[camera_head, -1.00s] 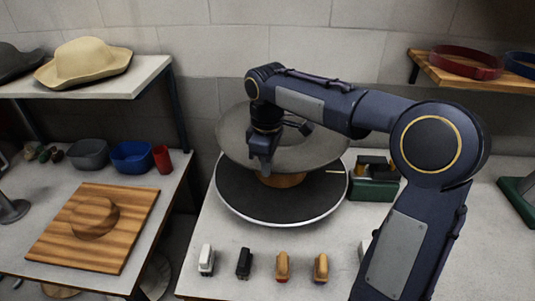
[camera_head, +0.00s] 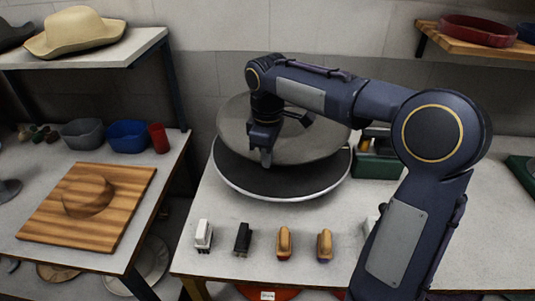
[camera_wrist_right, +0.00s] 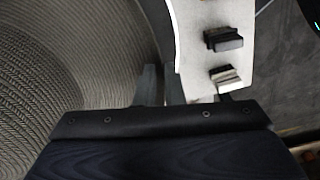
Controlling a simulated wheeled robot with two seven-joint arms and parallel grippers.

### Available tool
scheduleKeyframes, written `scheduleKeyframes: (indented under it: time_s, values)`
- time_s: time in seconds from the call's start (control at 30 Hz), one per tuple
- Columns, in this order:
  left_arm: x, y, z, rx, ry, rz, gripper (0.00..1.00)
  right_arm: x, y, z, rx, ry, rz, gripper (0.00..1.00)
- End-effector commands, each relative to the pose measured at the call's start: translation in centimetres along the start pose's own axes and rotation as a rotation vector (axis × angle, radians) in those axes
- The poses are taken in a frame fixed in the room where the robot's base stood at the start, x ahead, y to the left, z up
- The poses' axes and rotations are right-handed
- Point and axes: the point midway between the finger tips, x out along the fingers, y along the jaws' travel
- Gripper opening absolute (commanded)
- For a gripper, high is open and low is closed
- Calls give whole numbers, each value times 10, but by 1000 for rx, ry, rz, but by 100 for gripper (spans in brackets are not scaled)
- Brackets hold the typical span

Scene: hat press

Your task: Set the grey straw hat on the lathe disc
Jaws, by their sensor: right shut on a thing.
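The grey straw hat (camera_head: 305,148) is in my right gripper (camera_head: 265,158), above the dark round lathe disc (camera_head: 240,181) with its pale rim. The gripper is shut on the near left part of the hat's brim. The brim looks close over the disc, but I cannot tell whether they touch. My arm hides part of the hat. In the right wrist view, the woven hat (camera_wrist_right: 60,85) fills the left side beside the fingers (camera_wrist_right: 160,85). My left gripper is not in view.
Several small brushes (camera_head: 243,239) stand along the bench's front. A green box (camera_head: 378,163) is close right of the disc. A wooden board (camera_head: 90,205), blue bin (camera_head: 128,136) and red cup (camera_head: 158,138) are on the left table. A cream hat (camera_head: 75,32) sits on the upper shelf.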

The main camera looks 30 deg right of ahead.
Motion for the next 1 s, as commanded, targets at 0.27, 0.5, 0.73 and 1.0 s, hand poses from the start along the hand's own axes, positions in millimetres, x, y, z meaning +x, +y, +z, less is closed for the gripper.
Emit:
scheduleKeyframes:
  time_s: [0.27, 0.5, 0.73, 1.0]
  values:
    - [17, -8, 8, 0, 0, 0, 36, 25, 0, 0, 0, 0, 0, 0]
    - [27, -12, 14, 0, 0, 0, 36, 45, 0, 0, -1, -1, 0, 0]
    - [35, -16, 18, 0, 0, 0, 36, 60, 0, 0, 0, 0, 1, 0]
    - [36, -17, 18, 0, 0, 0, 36, 64, 0, 0, 0, 0, 1, 0]
